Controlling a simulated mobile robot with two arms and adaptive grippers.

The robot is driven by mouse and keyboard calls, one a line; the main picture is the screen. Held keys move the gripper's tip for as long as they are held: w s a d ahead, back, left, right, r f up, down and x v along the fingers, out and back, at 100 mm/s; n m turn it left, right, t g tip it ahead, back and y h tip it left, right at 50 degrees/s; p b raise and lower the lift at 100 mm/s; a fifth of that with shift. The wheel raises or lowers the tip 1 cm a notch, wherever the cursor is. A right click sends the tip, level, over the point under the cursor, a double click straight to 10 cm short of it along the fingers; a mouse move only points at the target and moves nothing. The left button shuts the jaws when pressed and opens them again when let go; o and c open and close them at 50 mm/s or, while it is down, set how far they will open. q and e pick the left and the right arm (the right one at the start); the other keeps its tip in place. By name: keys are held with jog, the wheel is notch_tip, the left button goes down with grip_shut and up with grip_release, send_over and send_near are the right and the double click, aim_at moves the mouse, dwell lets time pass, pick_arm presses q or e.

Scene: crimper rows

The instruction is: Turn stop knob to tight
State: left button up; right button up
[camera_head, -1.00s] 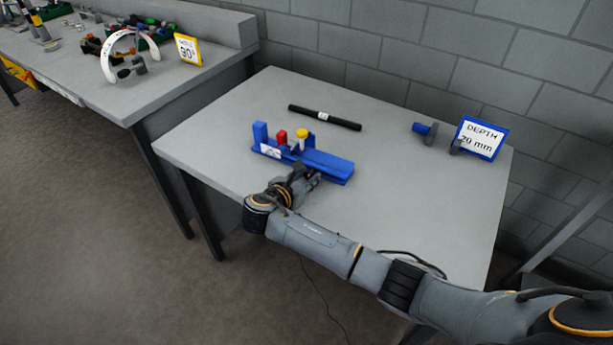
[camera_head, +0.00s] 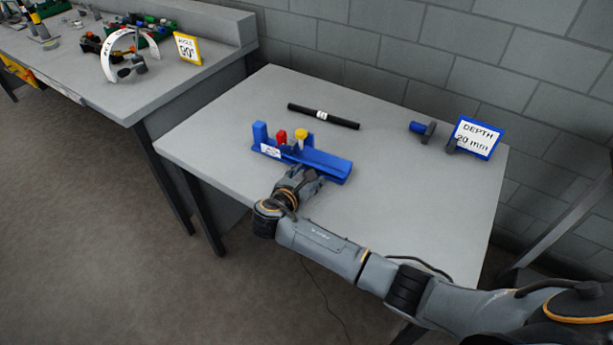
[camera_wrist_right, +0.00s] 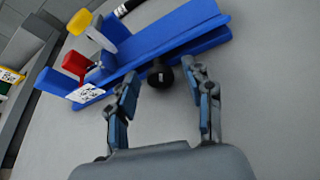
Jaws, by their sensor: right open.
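A blue fixture (camera_head: 325,167) with a long channel lies on the grey table; it also shows in the right wrist view (camera_wrist_right: 150,48). On its left part stand a red block-like piece (camera_head: 281,136) and a yellow-topped knob (camera_head: 301,134). A small black round knob (camera_wrist_right: 160,74) sits at the fixture's near side in the right wrist view. My right gripper (camera_head: 309,177) is at that near side, open. In the wrist view its fingers (camera_wrist_right: 160,82) stand either side of the black knob, with gaps; I see no contact. The knob is hidden in the head view. My left gripper is not in view.
A black rod with a white label (camera_head: 323,115) lies behind the fixture. A blue-and-grey part (camera_head: 422,129) and a sign reading "DEPTH 20 mm" (camera_head: 475,138) stand at the back right. Another bench (camera_head: 130,95) is at the left. The table's right side is clear.

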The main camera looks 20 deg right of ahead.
jog(key=v, duration=1.2)
